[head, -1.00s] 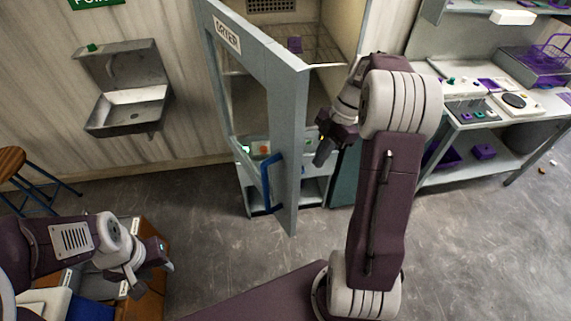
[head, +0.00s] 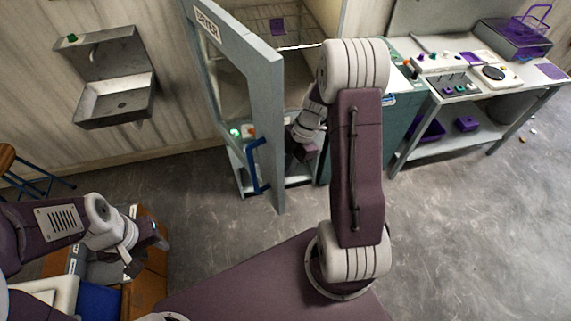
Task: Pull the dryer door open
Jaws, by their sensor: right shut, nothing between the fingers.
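The dryer door (head: 273,128), a pale grey framed panel with a label reading DRYER, stands swung out from the dryer cabinet (head: 318,18). Its blue bar handle (head: 257,166) is on the outer face near the free edge. My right gripper (head: 300,152) is shut and empty. It is on the inner side of the door, right of the free edge, and not on the handle; the fingertips are partly hidden. Whether it touches the door cannot be told. My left gripper (head: 160,243) is at lower left, far from the door, its fingers too small to read.
A metal sink (head: 115,104) hangs on the left wall. A workbench (head: 470,100) with purple items stands at right. A wooden cabinet (head: 150,282) is below my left arm.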

